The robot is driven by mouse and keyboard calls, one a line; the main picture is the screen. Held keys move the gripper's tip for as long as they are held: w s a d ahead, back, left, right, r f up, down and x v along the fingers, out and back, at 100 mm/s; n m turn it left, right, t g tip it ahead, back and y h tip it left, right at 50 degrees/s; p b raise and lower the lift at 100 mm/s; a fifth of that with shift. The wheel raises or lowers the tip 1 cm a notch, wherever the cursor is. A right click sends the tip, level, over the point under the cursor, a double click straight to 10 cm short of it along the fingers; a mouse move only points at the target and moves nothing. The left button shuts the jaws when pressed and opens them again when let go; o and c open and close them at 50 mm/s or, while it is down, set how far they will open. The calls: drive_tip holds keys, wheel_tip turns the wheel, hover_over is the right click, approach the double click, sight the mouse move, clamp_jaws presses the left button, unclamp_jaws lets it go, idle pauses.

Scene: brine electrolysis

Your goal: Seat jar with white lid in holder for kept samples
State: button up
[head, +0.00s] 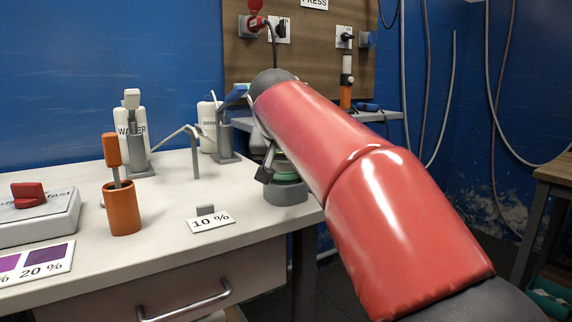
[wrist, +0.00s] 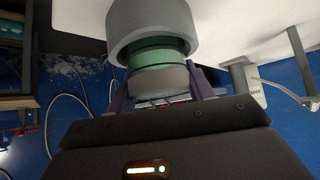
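The jar (wrist: 155,56) has a green body and a pale lid (wrist: 160,82), shaded in the wrist view. It also shows in the head view (head: 287,174), partly hidden behind my arm. The jar stands in line with a round grey holder (wrist: 150,22), its far end at or inside the rim; how deep it sits is hidden. The holder (head: 286,193) is at the table's right front corner in the head view. My gripper (wrist: 160,88) has one finger on each side of the lid, and the fingers appear to touch it. The holder's label is not visible.
The white table (head: 165,225) carries an orange cup (head: 124,207), a "10 %" sign (head: 211,222), a grey box with a red knob (head: 38,215) and white bottles (head: 208,126) at the back. The table edge lies close to the holder.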

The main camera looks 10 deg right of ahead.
drive_tip(key=o, duration=0.5)
drive_tip(key=shift+o, duration=0.2)
